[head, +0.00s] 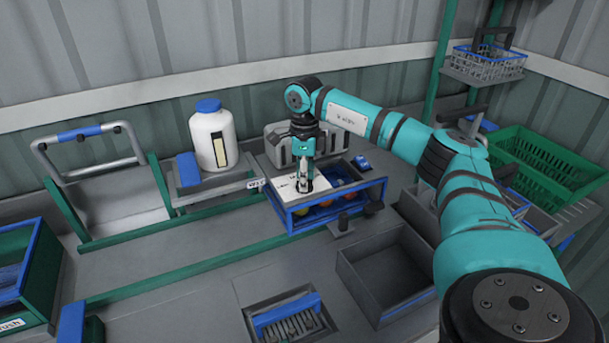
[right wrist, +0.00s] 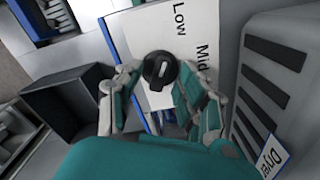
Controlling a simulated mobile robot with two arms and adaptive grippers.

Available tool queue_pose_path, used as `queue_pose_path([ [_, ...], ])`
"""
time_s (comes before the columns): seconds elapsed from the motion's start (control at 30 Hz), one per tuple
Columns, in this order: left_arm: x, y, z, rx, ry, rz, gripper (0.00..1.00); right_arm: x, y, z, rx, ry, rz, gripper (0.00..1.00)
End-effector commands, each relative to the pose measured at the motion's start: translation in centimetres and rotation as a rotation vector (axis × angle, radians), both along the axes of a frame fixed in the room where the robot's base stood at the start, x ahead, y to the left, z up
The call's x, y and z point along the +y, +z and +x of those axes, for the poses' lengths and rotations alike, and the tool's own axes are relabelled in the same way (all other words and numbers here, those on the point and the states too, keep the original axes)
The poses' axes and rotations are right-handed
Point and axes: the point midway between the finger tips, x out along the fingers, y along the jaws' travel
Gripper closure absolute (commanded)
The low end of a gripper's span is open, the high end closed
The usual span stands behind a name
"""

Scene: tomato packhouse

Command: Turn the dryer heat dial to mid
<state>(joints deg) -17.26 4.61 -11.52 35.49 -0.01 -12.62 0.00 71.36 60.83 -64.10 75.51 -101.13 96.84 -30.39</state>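The heat dial (right wrist: 160,70) is a round black knob with a pale pointer mark, on a white panel (right wrist: 150,28) lettered Low and Mid. My right gripper (right wrist: 160,74) points down over the panel, one finger on each side of the dial, with the fingertips close against its sides. In the head view my right gripper (head: 305,186) stands over the white panel (head: 288,190) and hides the dial. The grey slotted dryer body (right wrist: 283,75), with a Dryer label, is beside the panel. My left gripper is not in view.
A blue-framed box (head: 327,210) with coloured round items adjoins the panel. A white jar with a blue lid (head: 212,135) stands to the left. An open grey bin (head: 385,268) is nearer, and a green crate (head: 545,165) is at right.

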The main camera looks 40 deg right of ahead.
Motion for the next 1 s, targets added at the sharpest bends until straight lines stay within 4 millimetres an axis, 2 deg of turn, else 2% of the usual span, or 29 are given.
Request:
queue_pose_path([
  [0.3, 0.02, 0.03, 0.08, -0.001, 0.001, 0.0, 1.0, -0.02, -0.25, -0.01, 0.0, 0.0, 0.0, 0.63],
  [0.6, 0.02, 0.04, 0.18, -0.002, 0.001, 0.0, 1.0, -0.01, -0.22, 0.01, 0.0, 0.0, 0.0, 1.0],
  [1.0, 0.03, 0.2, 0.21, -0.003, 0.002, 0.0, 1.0, 0.02, -0.13, 0.04, -0.001, -0.035, 0.001, 1.0],
])
